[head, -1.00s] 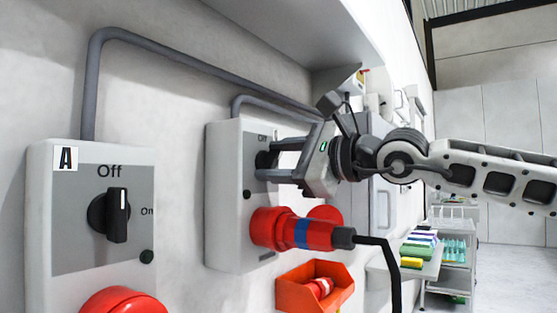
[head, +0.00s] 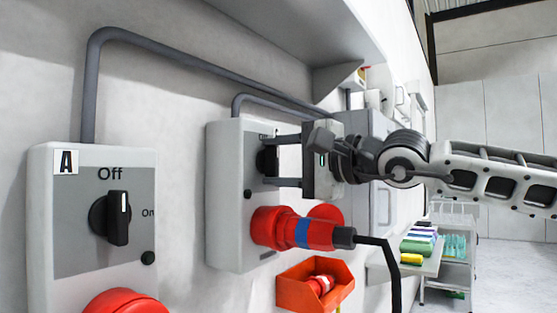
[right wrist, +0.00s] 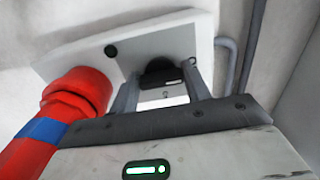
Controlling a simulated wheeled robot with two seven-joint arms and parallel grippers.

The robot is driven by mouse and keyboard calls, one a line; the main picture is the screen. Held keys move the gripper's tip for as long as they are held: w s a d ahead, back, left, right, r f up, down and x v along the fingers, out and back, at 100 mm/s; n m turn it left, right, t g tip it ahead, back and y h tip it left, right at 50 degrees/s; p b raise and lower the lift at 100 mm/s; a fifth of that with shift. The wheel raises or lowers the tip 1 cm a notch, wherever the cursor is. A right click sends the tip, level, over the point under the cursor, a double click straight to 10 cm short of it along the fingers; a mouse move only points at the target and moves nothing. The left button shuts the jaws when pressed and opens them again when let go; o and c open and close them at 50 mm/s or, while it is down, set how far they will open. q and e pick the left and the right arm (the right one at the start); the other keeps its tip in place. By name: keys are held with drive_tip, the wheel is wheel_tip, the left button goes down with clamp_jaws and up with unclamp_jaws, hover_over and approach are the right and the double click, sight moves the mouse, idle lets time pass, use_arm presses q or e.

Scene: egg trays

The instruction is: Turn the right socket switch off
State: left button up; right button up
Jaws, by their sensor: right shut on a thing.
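The right socket box (head: 225,200), a pale housing on the wall, carries a black rotary switch knob (head: 267,160) above a red socket with a red and blue plug (head: 300,230). My right gripper (head: 279,161) comes in from the right, its two fingers one above the other, shut on the knob. The right wrist view shows the dark knob (right wrist: 160,70) between the fingertips, partly hidden. The knob's exact pointing direction and its labels cannot be read now. My left gripper is not in view.
A left socket box (head: 42,230) marked A has its own black knob (head: 117,217), upright near Off. An orange bin (head: 300,293) hangs below the right box. Grey conduits (head: 200,65) run above. A black cable (head: 396,270) hangs from the plug. A trolley (head: 455,255) stands behind.

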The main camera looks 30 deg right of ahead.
idle(0.4)
drive_tip(key=o, duration=1)
drive_tip(key=shift+s, duration=0.1)
drive_tip(key=shift+s+d, duration=0.2)
drive_tip(key=shift+s, duration=0.1)
use_arm(q)
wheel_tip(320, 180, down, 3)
drive_tip(key=b, duration=0.6)
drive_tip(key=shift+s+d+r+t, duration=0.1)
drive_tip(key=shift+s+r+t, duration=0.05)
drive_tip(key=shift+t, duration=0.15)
use_arm(e)
drive_tip(key=v, duration=1.5)
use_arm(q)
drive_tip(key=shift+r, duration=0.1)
